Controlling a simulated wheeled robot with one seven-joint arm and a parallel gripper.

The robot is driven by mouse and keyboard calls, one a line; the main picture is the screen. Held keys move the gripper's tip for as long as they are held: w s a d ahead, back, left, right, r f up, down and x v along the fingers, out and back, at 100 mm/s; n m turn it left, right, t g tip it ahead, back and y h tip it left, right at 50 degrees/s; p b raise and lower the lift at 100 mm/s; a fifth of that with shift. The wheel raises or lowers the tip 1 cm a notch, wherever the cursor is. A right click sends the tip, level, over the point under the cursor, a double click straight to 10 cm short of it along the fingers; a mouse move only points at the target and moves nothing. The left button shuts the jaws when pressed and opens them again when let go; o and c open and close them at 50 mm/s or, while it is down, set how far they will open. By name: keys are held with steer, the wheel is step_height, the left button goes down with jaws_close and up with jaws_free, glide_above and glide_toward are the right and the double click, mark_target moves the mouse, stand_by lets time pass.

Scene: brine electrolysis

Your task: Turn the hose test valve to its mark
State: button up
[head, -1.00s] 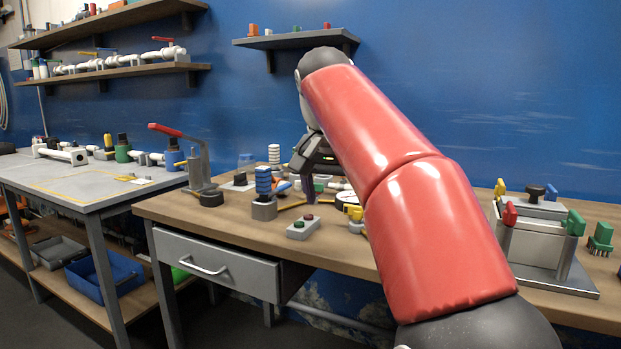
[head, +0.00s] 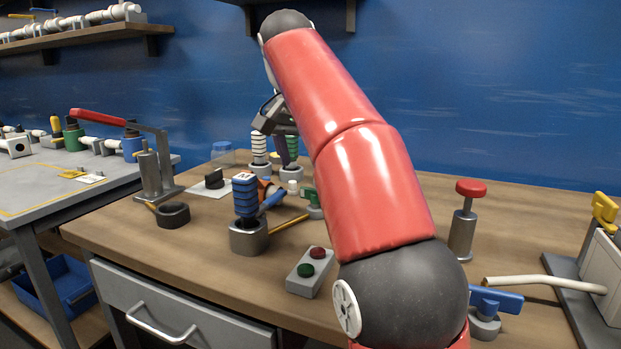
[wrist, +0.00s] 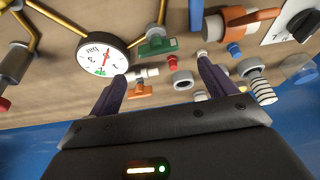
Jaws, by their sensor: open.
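No label tells me which valve is the hose test valve. A green-handled valve (wrist: 157,42) sits beside a white gauge (wrist: 104,56) marked "bar" in the wrist view. An orange-handled valve (wrist: 240,24) lies to its right there. In the head view, a blue-handled valve (head: 486,308) stands at the front right, near a pale hose (head: 530,281). No mark on any of these valves is readable. My gripper (head: 284,150) is over the back of the bench, partly hidden by my arm. In the wrist view my gripper (wrist: 160,70) is open, with nothing visible between its fingers.
A blue ribbed grip (head: 245,197) in a metal holder, a button box (head: 309,272) and a red-capped post (head: 465,215) stand on the bench. A red-handled lever press (head: 150,170) is at the left. A black knob on a plate (head: 213,179) stands behind.

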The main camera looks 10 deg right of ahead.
mark_target(316, 195)
steer(key=b+x, duration=0.1)
steer(key=x, duration=0.2)
steer(key=b+x, duration=0.1)
steer(key=x, duration=0.3)
steer(key=shift+s+f, duration=0.1)
steer(key=shift+s, duration=0.15)
steer(key=shift+c, duration=0.3)
steer(key=c, duration=0.9)
